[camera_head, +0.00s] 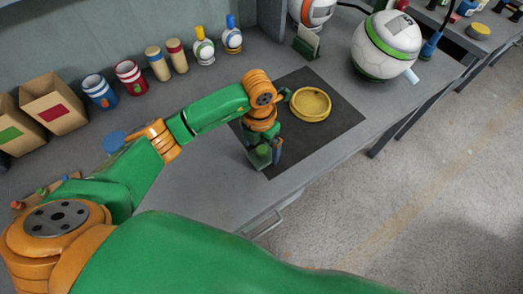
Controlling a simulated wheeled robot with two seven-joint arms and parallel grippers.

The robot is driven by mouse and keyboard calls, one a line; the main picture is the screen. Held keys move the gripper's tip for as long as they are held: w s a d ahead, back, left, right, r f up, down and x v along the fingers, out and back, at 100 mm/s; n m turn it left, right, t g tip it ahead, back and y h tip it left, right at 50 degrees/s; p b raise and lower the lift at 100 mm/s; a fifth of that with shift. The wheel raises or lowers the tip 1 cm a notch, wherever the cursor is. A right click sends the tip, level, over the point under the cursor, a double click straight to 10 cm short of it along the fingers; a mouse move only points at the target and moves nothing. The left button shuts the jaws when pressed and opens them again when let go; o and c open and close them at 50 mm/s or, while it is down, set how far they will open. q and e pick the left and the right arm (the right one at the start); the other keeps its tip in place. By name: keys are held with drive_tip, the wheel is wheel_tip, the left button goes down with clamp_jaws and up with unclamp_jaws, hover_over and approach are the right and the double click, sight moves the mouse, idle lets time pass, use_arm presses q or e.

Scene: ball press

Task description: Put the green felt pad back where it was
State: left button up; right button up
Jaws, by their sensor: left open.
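My left gripper (267,153) points down over the near left part of a dark mat (338,126) on the bench. It is open. One of its fingers looks green, and I cannot tell whether anything green lies between or under the fingers. I cannot make out the green felt pad for certain; my arm hides part of the bench. A round yellow dish (311,106) lies on the mat, to the right of and beyond the gripper. A blue disc (113,142) shows at the left behind my arm. My right gripper is not in view.
Along the wall stand cardboard boxes (56,101), a blue cup (100,91), a red cup (131,76), two wooden pegs (157,63) and two small bottles (204,47). A white and green ball-shaped device (385,45) stands at the back right. The mat's right part is clear.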

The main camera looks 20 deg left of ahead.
sight(260, 150)
use_arm(q)
wheel_tip(260, 150, up, 9)
drive_tip(key=b, duration=0.1)
drive_tip(key=shift+r, duration=0.2)
drive_tip(key=shift+a, duration=0.1)
